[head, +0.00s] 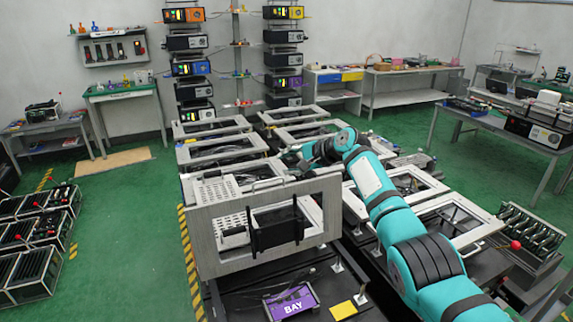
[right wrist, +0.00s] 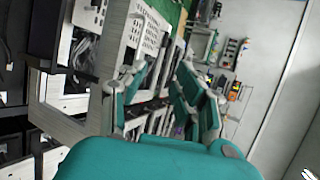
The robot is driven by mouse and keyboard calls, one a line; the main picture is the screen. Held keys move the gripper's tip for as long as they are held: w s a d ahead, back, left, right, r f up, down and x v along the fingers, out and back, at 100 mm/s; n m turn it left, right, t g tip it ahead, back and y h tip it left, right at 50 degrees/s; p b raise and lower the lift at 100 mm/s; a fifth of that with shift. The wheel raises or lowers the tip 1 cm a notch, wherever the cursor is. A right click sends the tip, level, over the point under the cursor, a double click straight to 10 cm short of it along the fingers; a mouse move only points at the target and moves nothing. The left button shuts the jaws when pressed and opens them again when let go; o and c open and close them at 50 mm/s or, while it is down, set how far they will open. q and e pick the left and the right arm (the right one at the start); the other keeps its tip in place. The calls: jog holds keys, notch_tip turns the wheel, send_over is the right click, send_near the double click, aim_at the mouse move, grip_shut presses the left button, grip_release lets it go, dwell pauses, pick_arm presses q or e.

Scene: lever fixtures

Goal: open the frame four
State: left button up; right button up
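The nearest frame in the left row, a grey panel (head: 207,252) with a rectangular opening and a black bracket, stands upright on its base. Behind it the other frames, such as this white one (head: 215,149), lie flat or nearly flat in two rows. I cannot read which is number four. My right gripper (head: 284,163) is behind the upright panel's top edge, partly hidden by my teal arm. In the right wrist view its fingers (right wrist: 158,100) are apart, with a light handle and panel beyond them; contact cannot be told. My left gripper is not in view.
A purple BAY plate (head: 291,301) and a yellow card (head: 343,310) lie on the base in front. A lever box with a red knob (head: 516,244) is at right. Racks of devices (head: 187,68) stand at the back.

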jog(key=d+r+p, duration=0.1)
jog(key=d+r, duration=0.3)
jog(key=r, duration=0.6)
jog(key=shift+d, duration=0.2)
dwell(0.6)
jog(key=v, duration=1.2)
jog(key=shift+a+f, duration=0.1)
dwell(0.3)
